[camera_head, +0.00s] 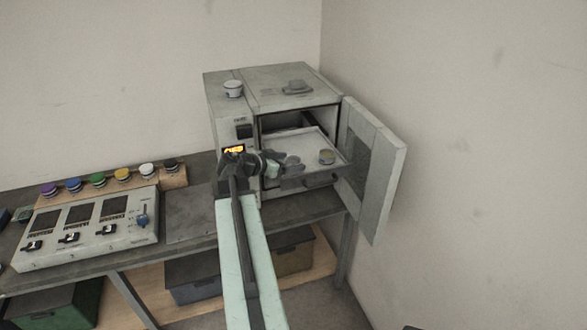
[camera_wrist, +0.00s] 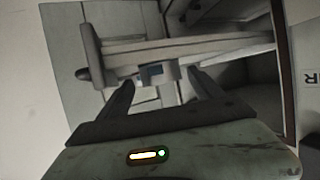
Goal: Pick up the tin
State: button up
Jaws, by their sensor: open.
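The oven (camera_head: 290,88) has its door (camera_head: 375,165) swung open to the right. Several coloured-lid tins stand on a wooden rack (camera_head: 172,177) behind a control panel (camera_head: 92,228) at left.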

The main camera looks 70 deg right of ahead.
aim_at(298, 160)
jog(key=b+x, duration=0.1)
jog(key=x, duration=0.3)
jog(key=shift+d, duration=0.2)
jog(key=shift+s+d+b, duration=0.15)
jog(key=shift+d+b, duration=0.15)
jog(key=shift+d, duration=0.05)
jog(key=c, duration=1.5)
notch_tip(298, 160, up, 8)
jog(key=p, duration=0.8)
jog(key=shift+r, duration=0.1)
